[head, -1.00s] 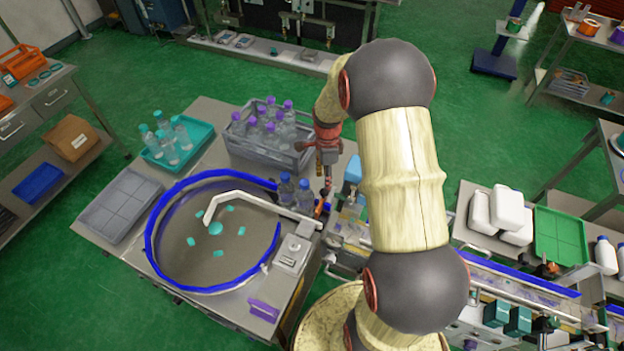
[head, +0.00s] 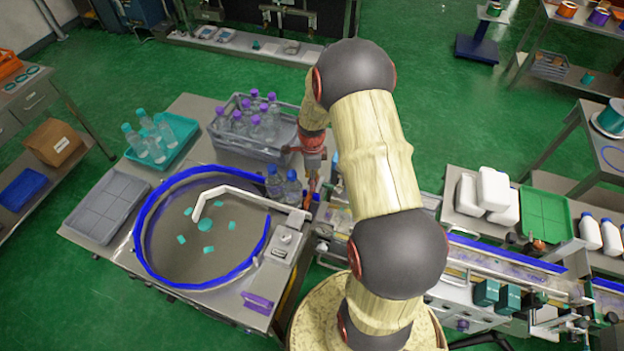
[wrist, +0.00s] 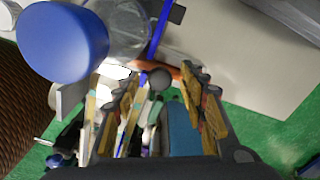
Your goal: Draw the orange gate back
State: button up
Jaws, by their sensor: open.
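In the wrist view, an orange piece (wrist: 182,72), which looks like the orange gate, shows just beyond and between the fingers of my gripper (wrist: 160,100). Much of it is hidden by the fingers. The two fingers stand apart with no object clearly held between them; I cannot tell whether they touch the orange piece. In the head view, my gripper (head: 313,182) points down beside two blue-capped bottles (head: 283,186), at the right edge of the turntable. The gate cannot be told apart there.
A blue cap (wrist: 62,42) is close to the left finger in the wrist view. The blue-rimmed turntable (head: 150,250) holds several teal pieces under a white curved arm (head: 250,195). A grey crate of purple-capped bottles (head: 245,150) stands behind. The conveyor (head: 500,262) runs right.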

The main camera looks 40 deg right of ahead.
jog(key=c, duration=0.3)
jog(key=c, duration=0.8)
dwell(0.3)
